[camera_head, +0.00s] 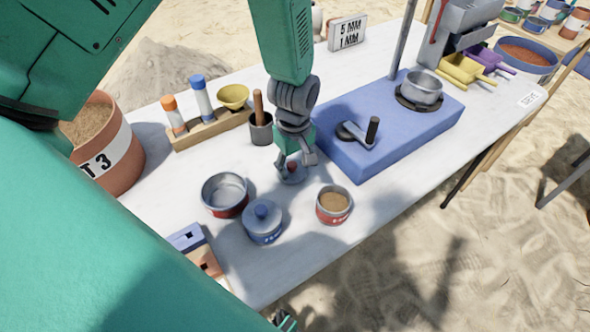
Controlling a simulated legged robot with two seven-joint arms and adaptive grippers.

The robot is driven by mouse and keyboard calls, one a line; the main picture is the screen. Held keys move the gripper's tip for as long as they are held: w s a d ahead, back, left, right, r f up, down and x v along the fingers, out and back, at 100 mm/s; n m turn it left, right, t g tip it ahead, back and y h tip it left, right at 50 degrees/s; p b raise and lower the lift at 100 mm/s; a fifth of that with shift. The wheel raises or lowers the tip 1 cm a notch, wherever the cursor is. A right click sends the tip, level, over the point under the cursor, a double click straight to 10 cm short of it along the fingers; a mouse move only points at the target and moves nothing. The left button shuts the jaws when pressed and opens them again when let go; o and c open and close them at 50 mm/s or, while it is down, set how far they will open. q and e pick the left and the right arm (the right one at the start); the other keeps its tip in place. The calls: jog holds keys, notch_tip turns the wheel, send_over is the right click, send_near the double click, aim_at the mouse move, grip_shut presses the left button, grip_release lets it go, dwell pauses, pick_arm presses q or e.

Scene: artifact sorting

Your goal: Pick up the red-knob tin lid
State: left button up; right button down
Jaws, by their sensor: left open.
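The tin lid with a red knob (290,177) lies on the white table, in the middle of the picture. My left gripper (295,162) points down right over it, with its open fingers on either side of the red knob. The fingers partly hide the lid, and I cannot tell whether they touch the knob. A small dark and teal part of mine shows at the bottom edge; its jaws cannot be made out.
Near the lid stand an open empty tin (226,191), a blue-lidded tin (263,222) and a sand-filled tin (333,205). A blue platform (400,125) lies to the right. A mortar with pestle (260,130) and a wooden rack (210,130) stand behind.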

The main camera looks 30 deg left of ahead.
pick_arm(q)
jog(key=shift+a, duration=0.45)
jog(key=c, duration=0.9)
